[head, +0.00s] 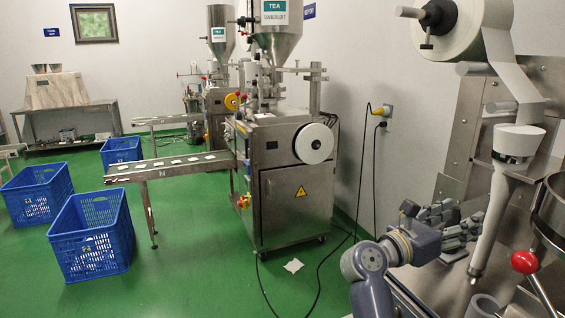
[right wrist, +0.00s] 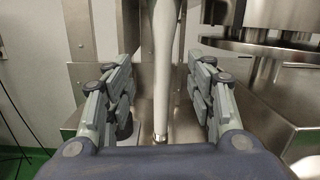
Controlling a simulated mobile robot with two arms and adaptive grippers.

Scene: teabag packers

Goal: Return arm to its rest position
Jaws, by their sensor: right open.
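My right gripper (head: 462,224) is at the lower right of the head view, in front of the steel packing machine. Its fingers point toward the white vertical forming tube (head: 491,225). In the right wrist view the two fingers (right wrist: 162,98) stand apart, one on each side of the tube (right wrist: 165,70). I see nothing held between them. I cannot tell whether the fingers touch the tube; gaps show on both sides of it. My left gripper is not in view.
A red-knobbed lever (head: 524,262) and a steel bowl (head: 553,215) are close right of my gripper. A film roll (head: 452,25) hangs above. Another packing machine (head: 290,190), conveyor (head: 170,165) and blue crates (head: 92,240) stand left. A white packet (head: 293,265) lies on the green floor.

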